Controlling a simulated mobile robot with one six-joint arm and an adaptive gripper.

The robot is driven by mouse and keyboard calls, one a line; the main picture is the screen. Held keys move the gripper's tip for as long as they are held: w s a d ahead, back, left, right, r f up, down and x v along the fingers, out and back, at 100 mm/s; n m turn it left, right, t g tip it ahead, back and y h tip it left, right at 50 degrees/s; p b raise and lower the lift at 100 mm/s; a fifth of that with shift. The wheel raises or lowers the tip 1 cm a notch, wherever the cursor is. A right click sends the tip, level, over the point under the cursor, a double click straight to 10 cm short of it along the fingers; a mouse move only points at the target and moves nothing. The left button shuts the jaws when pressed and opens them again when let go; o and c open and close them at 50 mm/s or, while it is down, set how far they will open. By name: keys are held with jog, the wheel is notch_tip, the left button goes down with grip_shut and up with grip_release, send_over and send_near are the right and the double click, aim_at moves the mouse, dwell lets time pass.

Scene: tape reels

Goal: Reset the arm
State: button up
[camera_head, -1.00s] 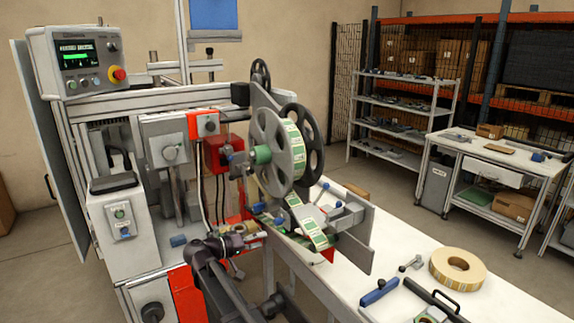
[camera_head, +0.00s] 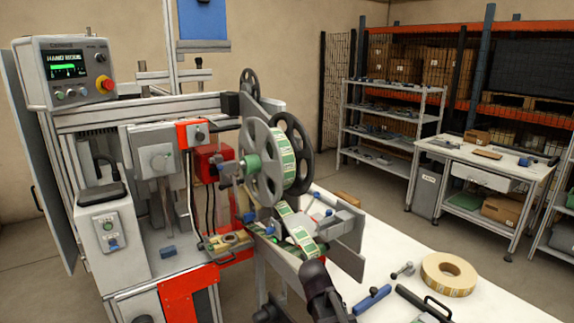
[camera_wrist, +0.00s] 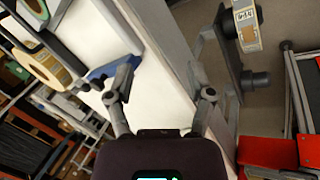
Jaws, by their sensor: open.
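My gripper (camera_wrist: 160,95) shows in the wrist view with its two grey fingers spread wide and nothing between them. Past the fingers lie the white table (camera_wrist: 105,25) and its grey edge. In the head view a dark part of my arm (camera_head: 320,285) stands at the bottom centre, in front of the table and just below the labelling machine's label path. I cannot make out the fingertips in that view.
The labelling machine (camera_head: 157,160) carries a green-and-white label reel (camera_head: 288,165). On the white table (camera_head: 380,262) lie a tan tape roll (camera_head: 448,274), a blue-handled tool (camera_head: 372,299) and a small grey part (camera_head: 403,270). A workbench (camera_head: 485,155) and shelves stand behind.

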jog(key=shift+s+d+f+y, duration=0.75)
jog(key=shift+s+d+y, duration=0.9)
jog(key=shift+s+y, duration=1.1)
jog(key=s+r+g+p, duration=0.1)
jog(key=s+r+p, duration=0.2)
jog(key=r+p, duration=0.2)
jog(key=shift+s+m+h, duration=0.25)
jog(key=shift+m+h, duration=0.05)
jog(key=shift+h, duration=0.15)
jog(key=shift+a+r, duration=0.1)
